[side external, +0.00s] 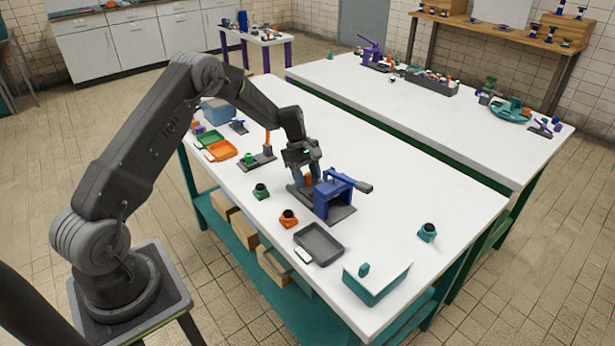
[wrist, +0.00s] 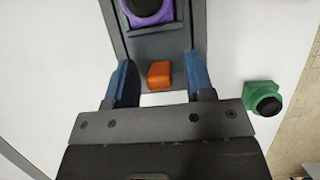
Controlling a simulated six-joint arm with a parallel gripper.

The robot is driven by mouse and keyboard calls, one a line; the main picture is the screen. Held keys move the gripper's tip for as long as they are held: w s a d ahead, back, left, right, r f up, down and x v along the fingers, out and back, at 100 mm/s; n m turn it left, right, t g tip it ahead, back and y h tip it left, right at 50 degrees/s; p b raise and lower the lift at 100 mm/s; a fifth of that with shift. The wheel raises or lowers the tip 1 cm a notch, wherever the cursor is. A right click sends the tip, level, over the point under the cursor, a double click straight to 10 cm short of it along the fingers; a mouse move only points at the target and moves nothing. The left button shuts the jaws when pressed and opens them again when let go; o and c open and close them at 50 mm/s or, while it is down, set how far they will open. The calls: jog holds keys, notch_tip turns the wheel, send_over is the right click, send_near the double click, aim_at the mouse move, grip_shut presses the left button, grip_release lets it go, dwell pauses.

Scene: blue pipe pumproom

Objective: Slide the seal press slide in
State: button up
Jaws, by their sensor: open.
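The seal press (side external: 335,190) stands on the near white table in the side view, with a blue frame, a grey lever to the right and a dark grey base. Its slide (wrist: 155,45) shows as a grey strip in the wrist view. An orange block (wrist: 159,75), which looks like the slide's handle, stands at the near end. A purple part with a black round top (wrist: 149,8) sits farther along the strip. My gripper (wrist: 162,75) is open, with a blue finger on either side of the orange block and visible gaps. In the side view my gripper (side external: 306,172) is low at the press's left side.
A green part (wrist: 262,98) with a black top lies right of my gripper in the wrist view. In the side view, an orange part (side external: 288,218), a grey tray (side external: 341,244) and a teal box (side external: 377,284) lie nearby. A fixture with an orange-topped post (side external: 267,143) stands behind.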

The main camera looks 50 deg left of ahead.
jog(key=shift+f, duration=0.1)
jog(key=shift+c, duration=0.4)
grip_shut()
